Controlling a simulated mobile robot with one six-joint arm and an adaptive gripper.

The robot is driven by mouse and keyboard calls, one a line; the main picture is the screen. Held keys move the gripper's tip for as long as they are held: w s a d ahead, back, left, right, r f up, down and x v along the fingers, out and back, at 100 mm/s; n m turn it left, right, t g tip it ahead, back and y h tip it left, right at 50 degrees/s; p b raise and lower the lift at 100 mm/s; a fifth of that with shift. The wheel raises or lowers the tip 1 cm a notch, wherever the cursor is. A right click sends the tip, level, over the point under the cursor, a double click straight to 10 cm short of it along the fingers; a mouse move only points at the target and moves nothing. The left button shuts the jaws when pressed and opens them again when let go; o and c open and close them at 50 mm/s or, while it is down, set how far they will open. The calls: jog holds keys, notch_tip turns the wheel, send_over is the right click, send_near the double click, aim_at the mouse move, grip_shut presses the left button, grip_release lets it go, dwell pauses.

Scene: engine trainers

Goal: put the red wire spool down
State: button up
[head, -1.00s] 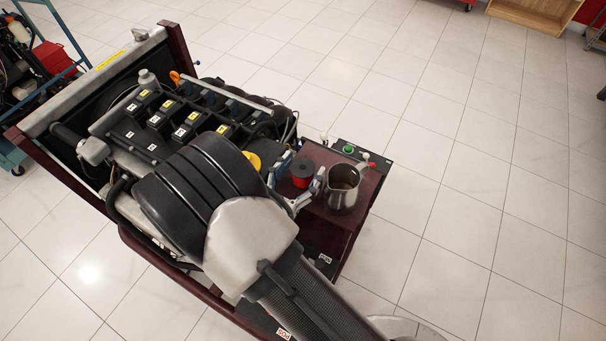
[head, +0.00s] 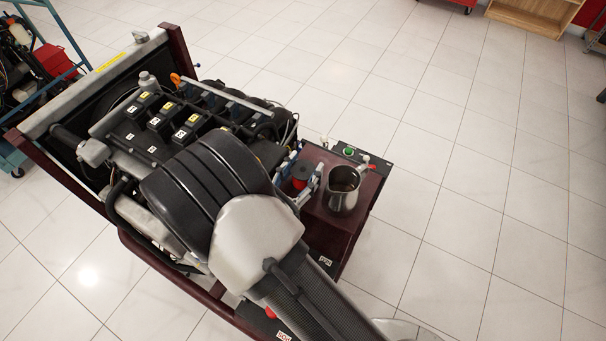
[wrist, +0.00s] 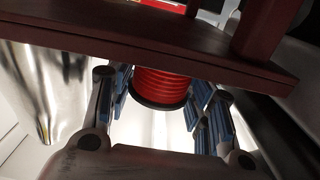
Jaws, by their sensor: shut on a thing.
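The red wire spool (head: 301,183) has a black flange and is at the dark red stand top (head: 355,215), left of the metal pitcher. My gripper (head: 303,180) has a finger on each side of it and is shut on it. In the wrist view the red spool (wrist: 160,86) is upright between the blue-padded fingers of my gripper (wrist: 160,103). A dark red edge (wrist: 200,63) crosses in front of its other end. I cannot tell whether the spool touches the stand top.
The metal pitcher (head: 343,190) stands close to the right of my gripper. A green button panel (head: 349,152) is behind it. The engine (head: 165,125) fills the left of the stand. The stand top's front right is bare.

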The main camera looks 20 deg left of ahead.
aim_at(303, 170)
jog(key=shift+c, duration=0.9)
jog(key=shift+r, duration=0.1)
notch_tip(303, 170, up, 20)
jog(key=p, duration=0.7)
